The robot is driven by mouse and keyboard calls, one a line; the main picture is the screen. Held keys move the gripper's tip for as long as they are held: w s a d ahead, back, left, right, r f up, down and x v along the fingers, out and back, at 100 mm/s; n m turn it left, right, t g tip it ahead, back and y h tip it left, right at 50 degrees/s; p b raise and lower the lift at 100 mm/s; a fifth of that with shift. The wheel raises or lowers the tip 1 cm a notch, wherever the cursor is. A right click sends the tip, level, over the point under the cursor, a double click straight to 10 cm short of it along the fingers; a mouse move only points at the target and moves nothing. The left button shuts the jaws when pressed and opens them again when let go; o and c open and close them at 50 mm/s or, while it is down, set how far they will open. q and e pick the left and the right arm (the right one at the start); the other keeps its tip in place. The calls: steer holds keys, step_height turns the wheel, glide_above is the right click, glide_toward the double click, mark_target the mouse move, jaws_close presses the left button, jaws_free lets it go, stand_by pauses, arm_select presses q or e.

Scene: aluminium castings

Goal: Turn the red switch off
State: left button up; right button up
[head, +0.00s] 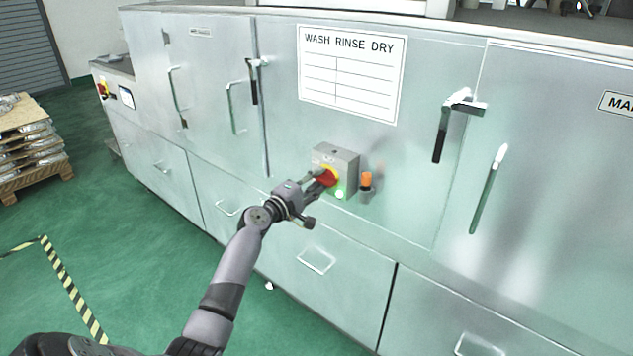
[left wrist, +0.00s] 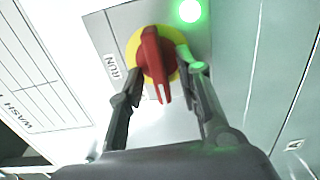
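The red switch (head: 327,177) is a rotary handle on a yellow disc, on a grey box (head: 340,156) fixed to the washer's front. In the left wrist view the red switch (left wrist: 154,56) is seen close up, with a "RUN" label beside its disc. My left gripper (head: 318,181) is at the switch. In the left wrist view the left gripper (left wrist: 166,72) is open, one finger on each side of the red handle. Gaps show between fingers and handle; contact cannot be told. A green light (left wrist: 190,11) glows on the box. My right gripper is not in view.
An orange lamp (head: 366,180) sticks out just right of the box. Door handles (head: 448,125) and drawer pulls (head: 315,261) project from the metal front. Another red-and-yellow switch (head: 102,88) is on the far-left unit. A loaded pallet (head: 36,178) stands left; green floor between is clear.

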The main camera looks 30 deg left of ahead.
arm_select(q)
steer(key=s, duration=1.2)
steer(key=shift+a, duration=0.45)
step_height(320, 180, down, 20)
steer(key=s+d+m+g+y, duration=0.1)
steer(key=s+d+m+g, duration=0.1)
steer(key=g, duration=0.2)
steer(key=s+d+f+m+g, duration=0.3)
steer(key=s+f, duration=0.3)
steer(key=f, duration=0.5)
steer(key=s+d+f+m+g, duration=0.25)
steer(key=s+f, duration=0.35)
steer(key=f, duration=0.6)
steer(key=s+d+f+m+g, duration=0.2)
steer(key=s+d+f+m, duration=0.2)
steer(key=s, duration=0.7)
steer(key=s+d+f+m+g, duration=0.3)
steer(key=s+f, duration=0.5)
steer(key=s, duration=0.4)
steer(key=s+d+f+m+g, duration=0.2)
steer(key=s+d+f+m, duration=0.3)
steer(key=s, duration=0.7)
steer(key=shift+d+f, duration=0.65)
steer(key=shift+d, duration=0.25)
